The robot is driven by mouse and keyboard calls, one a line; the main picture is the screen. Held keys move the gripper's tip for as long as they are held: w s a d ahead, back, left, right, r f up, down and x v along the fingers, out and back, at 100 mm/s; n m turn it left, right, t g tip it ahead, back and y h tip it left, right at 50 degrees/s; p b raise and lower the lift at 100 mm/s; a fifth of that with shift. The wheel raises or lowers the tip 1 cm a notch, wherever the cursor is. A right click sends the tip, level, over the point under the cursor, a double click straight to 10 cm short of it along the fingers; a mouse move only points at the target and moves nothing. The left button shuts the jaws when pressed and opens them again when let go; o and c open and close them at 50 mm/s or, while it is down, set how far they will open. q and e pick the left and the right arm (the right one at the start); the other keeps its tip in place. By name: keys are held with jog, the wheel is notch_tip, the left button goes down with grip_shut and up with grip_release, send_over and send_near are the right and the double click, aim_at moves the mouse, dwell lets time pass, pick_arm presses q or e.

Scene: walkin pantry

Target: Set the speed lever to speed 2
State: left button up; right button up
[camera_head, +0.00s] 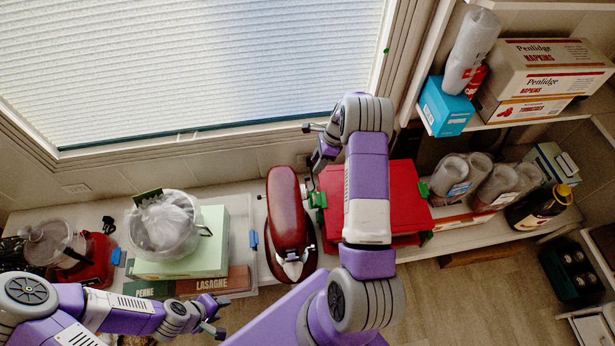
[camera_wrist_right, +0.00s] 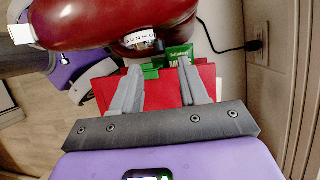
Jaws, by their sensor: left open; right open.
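A red stand mixer (camera_head: 287,215) stands on the counter below the window. In the right wrist view, the mixer's glossy red head (camera_wrist_right: 100,18) fills the top, and a pale numbered speed scale (camera_wrist_right: 140,38) shows on its side. The lever's exact setting is too small to read. My right gripper (camera_wrist_right: 158,72) is open and empty, its fingers pointing toward the mixer's side just below the scale, with no clear contact. In the head view my right arm hides part of this gripper (camera_head: 313,178). My left gripper (camera_head: 214,320) is open and empty at the lower left, away from the mixer.
Red boxes (camera_head: 405,195) lie right of the mixer, behind my right arm. Left stand a clear bowl (camera_head: 165,225) on a green box (camera_head: 205,255), a lasagne box (camera_head: 225,284) and a red appliance (camera_head: 92,260). A wall socket (camera_wrist_right: 257,42) and cord show in the wrist view.

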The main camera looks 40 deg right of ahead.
aim_at(306, 189)
jog(key=b+x, duration=0.2)
jog(key=x, duration=0.5)
jog(key=shift+f, duration=0.15)
jog(key=shift+a, duration=0.1)
grip_shut()
